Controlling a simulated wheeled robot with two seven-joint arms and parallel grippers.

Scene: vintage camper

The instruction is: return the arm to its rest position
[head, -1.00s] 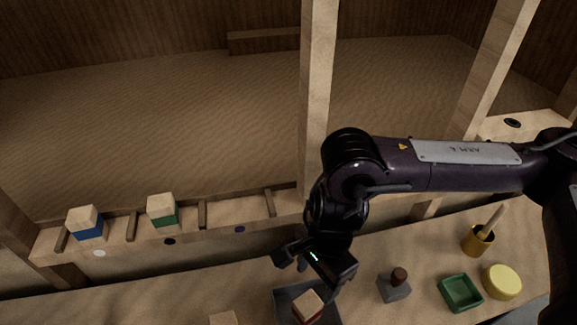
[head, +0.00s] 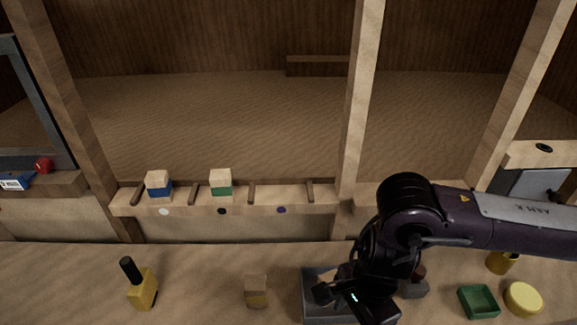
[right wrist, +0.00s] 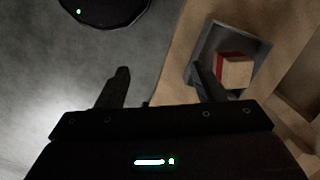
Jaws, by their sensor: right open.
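My right arm comes in from the right in the head view. Its gripper (head: 345,297) hangs over the grey tray (head: 311,309) on the counter. In the right wrist view the two fingers of the gripper (right wrist: 160,85) stand wide apart with nothing between them. The wooden block with a red band (right wrist: 235,71) lies inside the grey tray (right wrist: 262,48), beyond the right finger. In the head view the arm hides most of the tray and the block. My left gripper is not in view.
Blue-banded (head: 159,187) and green-banded (head: 221,184) blocks stand on the divided shelf (head: 190,205). A yellow bottle (head: 142,288) and a plain block (head: 256,290) stand on the counter. A green dish (head: 479,301) and yellow round (head: 523,299) are at right.

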